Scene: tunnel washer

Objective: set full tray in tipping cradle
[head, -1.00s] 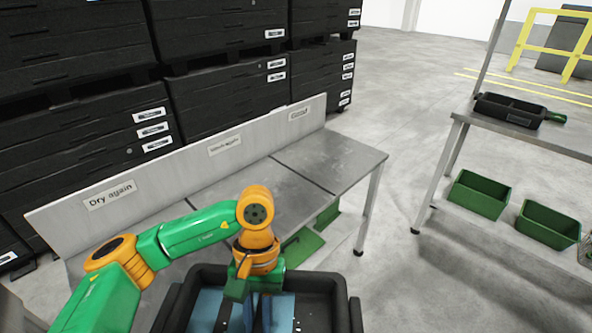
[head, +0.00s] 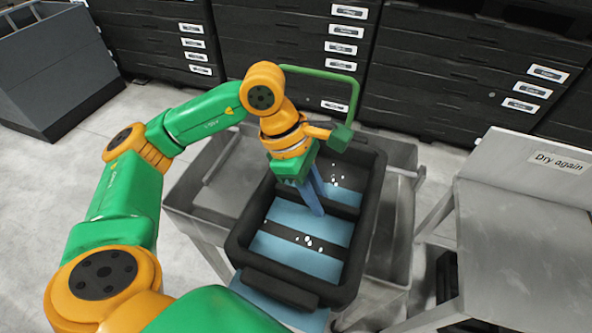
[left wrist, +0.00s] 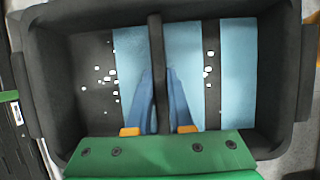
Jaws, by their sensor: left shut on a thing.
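The black tray (head: 366,225) has a raised bar across its middle. Its floor shows light blue panels and dark strips with several small white pieces. My left gripper (head: 317,208) points down into the tray. In the left wrist view its blue fingers (left wrist: 158,80) stand on both sides of the tray's bar (left wrist: 156,50), shut on it. The tray is level or nearly so, above a grey metal stand (head: 190,205), probably the tipping cradle. The tray hides much of the stand, and I cannot tell whether they touch. My right gripper is not in view.
A bent green rod (head: 325,72) rises behind the tray. A grey bench with a "Dry again" board (head: 545,165) stands at the right. Black labelled crates (head: 440,75) are stacked behind. A dark sloped bin (head: 55,75) is at the far left, with bare floor before it.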

